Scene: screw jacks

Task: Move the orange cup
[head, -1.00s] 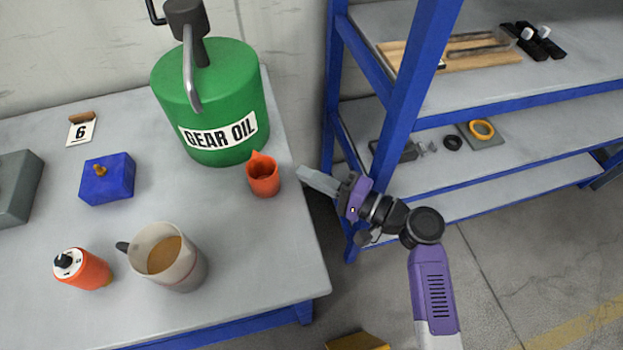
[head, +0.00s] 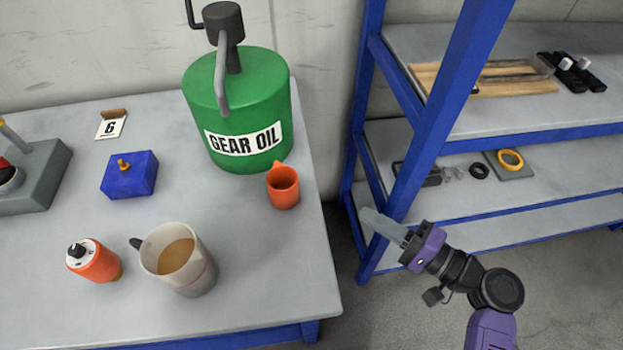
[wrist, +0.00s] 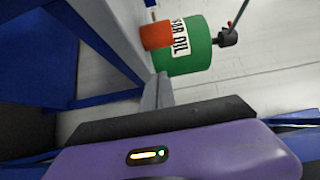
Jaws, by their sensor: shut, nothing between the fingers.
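The orange cup (head: 283,188) stands upright on the grey table (head: 236,265), near its right edge and just in front of the green gear oil can (head: 236,100). A small pointed lip shows at its rim. In the wrist view the cup (wrist: 155,36) overlaps the gear oil can (wrist: 184,50). My gripper (head: 370,217) is shut and empty. It is off the table's right edge, to the right of the cup and apart from it, in front of the blue shelf frame. In the wrist view the closed fingers (wrist: 158,92) point toward the cup.
A mug of brown liquid (head: 180,262), an orange cylinder (head: 95,262), a blue box (head: 130,174), a number 6 card (head: 110,126) and a grey device (head: 45,175) are on the table. A blue-framed shelf (head: 432,120) stands close to my gripper.

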